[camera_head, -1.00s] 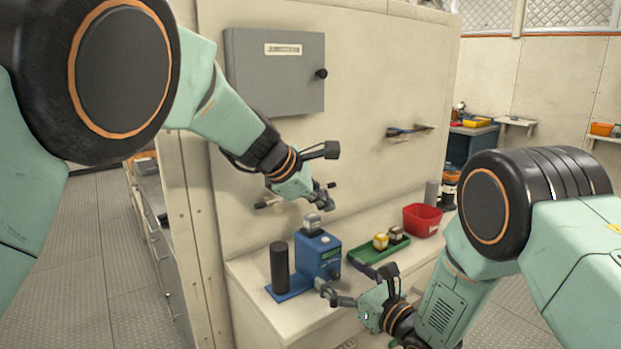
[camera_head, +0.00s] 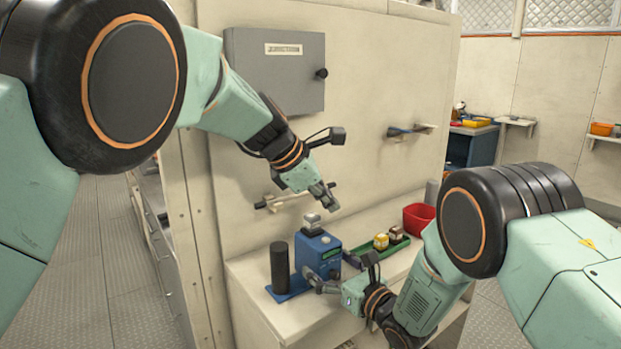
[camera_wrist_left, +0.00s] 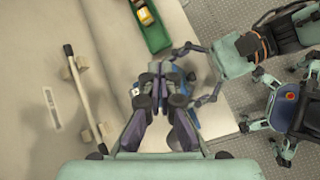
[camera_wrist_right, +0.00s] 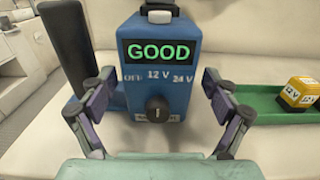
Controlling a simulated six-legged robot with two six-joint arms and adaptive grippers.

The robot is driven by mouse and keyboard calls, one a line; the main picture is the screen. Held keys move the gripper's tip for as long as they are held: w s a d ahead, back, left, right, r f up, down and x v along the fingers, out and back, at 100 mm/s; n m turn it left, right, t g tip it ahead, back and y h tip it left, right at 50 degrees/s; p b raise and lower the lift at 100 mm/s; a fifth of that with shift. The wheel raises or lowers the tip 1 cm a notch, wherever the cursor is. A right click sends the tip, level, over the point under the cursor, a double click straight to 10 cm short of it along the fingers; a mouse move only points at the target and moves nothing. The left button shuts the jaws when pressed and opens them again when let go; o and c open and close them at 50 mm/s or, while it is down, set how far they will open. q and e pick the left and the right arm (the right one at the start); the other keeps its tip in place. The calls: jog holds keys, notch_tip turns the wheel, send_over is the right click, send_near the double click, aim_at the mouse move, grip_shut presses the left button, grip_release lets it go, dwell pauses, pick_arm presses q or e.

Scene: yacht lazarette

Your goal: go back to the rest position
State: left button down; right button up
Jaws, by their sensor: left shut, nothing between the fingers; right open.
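My left gripper (camera_head: 330,203) is shut and empty, in the air in front of the wall and above the blue tester (camera_head: 318,256). Its closed fingers also show in the left wrist view (camera_wrist_left: 162,85). My right gripper (camera_head: 322,284) is open and low in front of the tester. In the right wrist view its fingers (camera_wrist_right: 157,88) stand apart on either side of the tester, with nothing held. The tester's screen (camera_wrist_right: 160,51) reads GOOD in green. Its dark knob (camera_wrist_right: 157,109) points up toward 12 V. A pale grey block (camera_head: 312,222) sits on top of the tester.
A black cylinder (camera_head: 280,266) stands left of the tester. A green tray (camera_head: 369,251) right of it holds a yellow block (camera_head: 381,241) and a brownish block (camera_head: 396,234). A red bin (camera_head: 418,218) stands farther right. A bar (camera_head: 290,199) juts from the wall behind my left gripper.

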jog(key=shift+v, duration=0.85)
jog(key=shift+s+d, duration=0.4)
jog(key=shift+s, duration=0.1)
jog(key=shift+v, duration=1.05)
jog(key=shift+s+d, duration=0.15)
jog(key=shift+s, duration=0.2)
pick_arm(q)
jog(key=a+n+g+y, duration=0.1)
jog(key=a+n+y, duration=0.3)
jog(key=a+n, duration=0.2)
jog(key=shift+w+a+f+y, duration=0.3)
jog(key=shift+a+f, duration=0.1)
jog(key=shift+a, duration=0.7)
jog(key=shift+s, duration=0.1)
